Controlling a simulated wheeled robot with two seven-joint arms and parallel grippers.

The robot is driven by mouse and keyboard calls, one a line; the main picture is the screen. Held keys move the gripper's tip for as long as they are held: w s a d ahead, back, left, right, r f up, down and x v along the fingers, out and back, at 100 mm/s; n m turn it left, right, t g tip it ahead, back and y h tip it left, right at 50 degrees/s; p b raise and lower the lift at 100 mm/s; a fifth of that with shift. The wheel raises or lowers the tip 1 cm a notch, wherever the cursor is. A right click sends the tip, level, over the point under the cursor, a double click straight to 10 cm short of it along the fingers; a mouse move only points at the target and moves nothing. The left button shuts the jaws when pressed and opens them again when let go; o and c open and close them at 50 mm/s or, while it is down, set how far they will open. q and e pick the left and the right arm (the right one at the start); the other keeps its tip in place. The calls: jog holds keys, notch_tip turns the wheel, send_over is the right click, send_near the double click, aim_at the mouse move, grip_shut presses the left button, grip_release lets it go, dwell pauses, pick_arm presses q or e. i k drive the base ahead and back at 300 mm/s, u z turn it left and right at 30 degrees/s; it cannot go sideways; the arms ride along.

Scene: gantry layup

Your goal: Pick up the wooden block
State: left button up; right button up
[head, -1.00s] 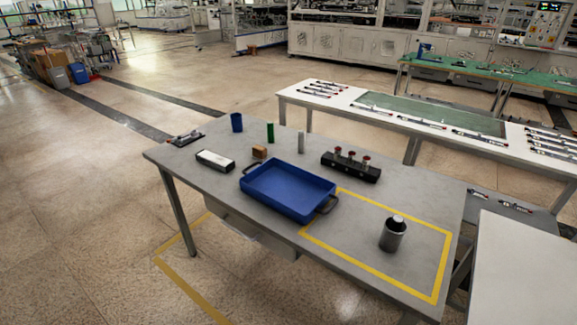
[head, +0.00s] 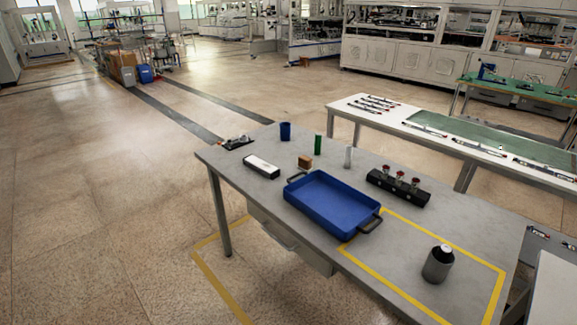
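The wooden block (head: 305,162) is a small brown block on the grey table (head: 235,160). It stands just behind the far left corner of the blue tray (head: 335,205), apart from it. A green cylinder (head: 318,144) stands behind it to the right. Neither of my grippers shows in the head view.
A white box (head: 261,167), a dark blue cup (head: 285,131), a pale cylinder (head: 348,157), a black holder with red-topped pieces (head: 398,188) and a grey metal canister (head: 438,264) stand on the table. Open floor (head: 110,230) lies left of the table.

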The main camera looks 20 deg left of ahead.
aim_at(305, 163)
jog(key=u, duration=1.9)
jog(key=i, duration=2.75)
jog(key=z, duration=4.15)
